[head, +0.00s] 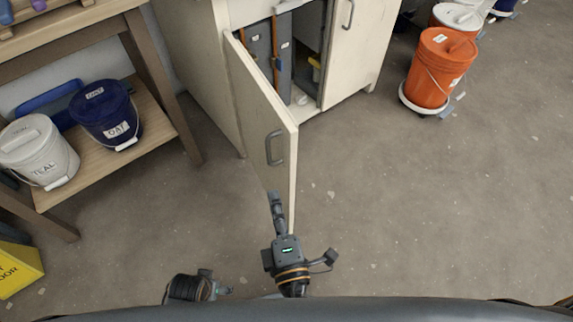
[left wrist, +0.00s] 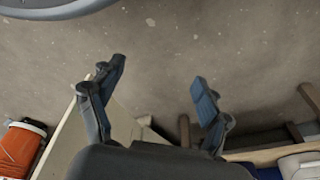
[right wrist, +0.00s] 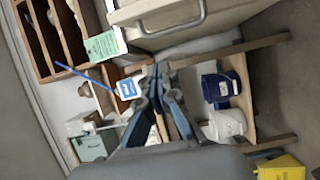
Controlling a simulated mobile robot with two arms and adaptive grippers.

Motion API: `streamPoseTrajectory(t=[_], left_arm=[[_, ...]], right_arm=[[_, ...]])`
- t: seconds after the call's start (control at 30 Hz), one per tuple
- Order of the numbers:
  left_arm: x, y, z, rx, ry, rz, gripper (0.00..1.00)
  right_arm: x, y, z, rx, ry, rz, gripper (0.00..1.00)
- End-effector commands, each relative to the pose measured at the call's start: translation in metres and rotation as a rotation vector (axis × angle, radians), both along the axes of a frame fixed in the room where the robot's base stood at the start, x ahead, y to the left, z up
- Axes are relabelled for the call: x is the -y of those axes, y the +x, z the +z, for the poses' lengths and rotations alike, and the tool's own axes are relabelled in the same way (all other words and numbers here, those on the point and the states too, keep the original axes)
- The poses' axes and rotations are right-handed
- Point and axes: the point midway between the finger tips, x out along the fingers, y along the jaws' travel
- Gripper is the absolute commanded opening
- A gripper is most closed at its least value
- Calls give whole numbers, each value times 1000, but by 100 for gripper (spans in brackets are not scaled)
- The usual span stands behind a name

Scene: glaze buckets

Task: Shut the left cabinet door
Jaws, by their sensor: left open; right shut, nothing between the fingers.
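The left cabinet door (head: 255,115) is cream and stands wide open in the head view, swung out towards me. Its grey handle (head: 275,148) is on the face turned left. My right gripper (head: 276,208) is shut and empty; in the picture it overlaps the door's lower part, just below the handle. I cannot tell whether it touches the door. Its shut fingers also show in the right wrist view (right wrist: 161,85), below a cream panel with a handle (right wrist: 175,20). My left gripper (left wrist: 158,82) is open and empty, over the floor in the left wrist view.
The cabinet opening (head: 308,97) shows grey binders (head: 260,52). At left, a wooden shelf (head: 150,125) holds a white bucket (head: 38,155) and a dark blue bucket (head: 105,112). A yellow sign (head: 18,268) stands lower left. An orange bucket (head: 432,70) is at right.

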Motion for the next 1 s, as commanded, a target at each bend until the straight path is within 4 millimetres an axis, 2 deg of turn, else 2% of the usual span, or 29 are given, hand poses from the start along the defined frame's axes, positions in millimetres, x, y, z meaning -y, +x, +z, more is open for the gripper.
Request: streamPoseTrajectory(t=[0.17, 0.53, 0.77, 1.0], left_arm=[[-1, -6, -9, -9, 1, -1, 77], [-4, -28, -42, -29, 3, -6, 77], [-6, -41, -57, -39, 4, -9, 77], [-6, -45, -61, -40, 4, -9, 77]], right_arm=[[-4, 21, 5, 7, 0, -3, 0], [-19, 98, 4, 4, 2, -2, 0], [11, 110, 2, 2, -3, -1, 0], [19, 114, 1, 1, -1, 0, 0]])
